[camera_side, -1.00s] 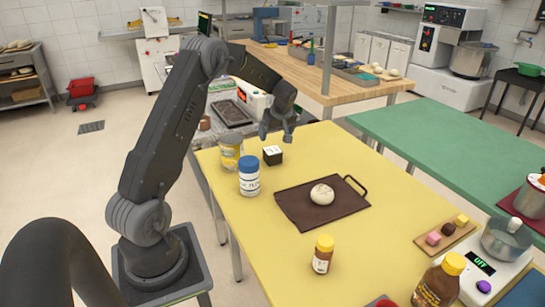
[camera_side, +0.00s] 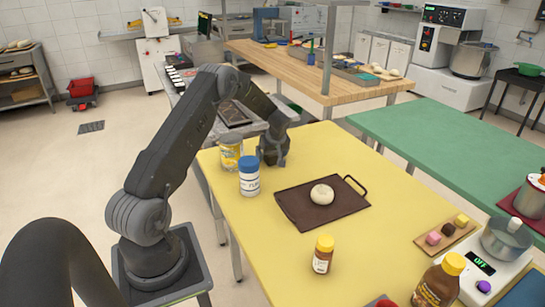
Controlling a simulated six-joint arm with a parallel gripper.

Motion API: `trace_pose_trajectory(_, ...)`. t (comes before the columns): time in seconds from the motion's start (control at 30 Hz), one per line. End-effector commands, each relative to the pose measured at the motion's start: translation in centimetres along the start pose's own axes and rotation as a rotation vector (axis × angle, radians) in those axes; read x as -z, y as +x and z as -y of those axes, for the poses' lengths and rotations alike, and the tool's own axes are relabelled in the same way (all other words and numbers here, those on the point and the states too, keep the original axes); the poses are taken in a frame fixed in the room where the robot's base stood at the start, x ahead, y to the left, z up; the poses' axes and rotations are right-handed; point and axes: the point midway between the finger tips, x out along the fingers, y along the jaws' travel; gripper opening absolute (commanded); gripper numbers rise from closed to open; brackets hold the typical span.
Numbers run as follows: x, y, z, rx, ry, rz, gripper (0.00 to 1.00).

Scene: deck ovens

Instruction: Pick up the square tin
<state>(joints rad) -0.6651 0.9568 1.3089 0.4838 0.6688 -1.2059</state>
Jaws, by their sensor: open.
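My gripper (camera_side: 273,160) is low over the back left part of the yellow table (camera_side: 370,155), pointing down with its jaws open. It is at the spot where the square tin, a small dark box with a pale top, stood in the earlier frame. The gripper now hides the tin, so I cannot tell whether the fingers touch it or are beside it.
A yellow-labelled can (camera_side: 231,152) and a blue-lidded jar (camera_side: 249,176) stand close on the left of the gripper. A brown tray (camera_side: 295,209) with a dough ball (camera_side: 321,194) lies in front. A yellow-capped bottle (camera_side: 323,254) stands nearer. The table's right back is clear.

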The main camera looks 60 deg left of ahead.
Motion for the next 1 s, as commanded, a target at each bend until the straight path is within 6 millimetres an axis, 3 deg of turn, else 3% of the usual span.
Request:
trace_pose_trajectory(0.13,0.01,-0.02,-0.01,0.0,0.0,0.0,0.94)
trace_pose_trajectory(0.77,-0.01,-0.05,-0.01,0.0,0.0,0.0,0.34)
trace_pose_trajectory(1.0,0.12,-0.26,-0.06,-0.002,0.0,-0.001,0.34)
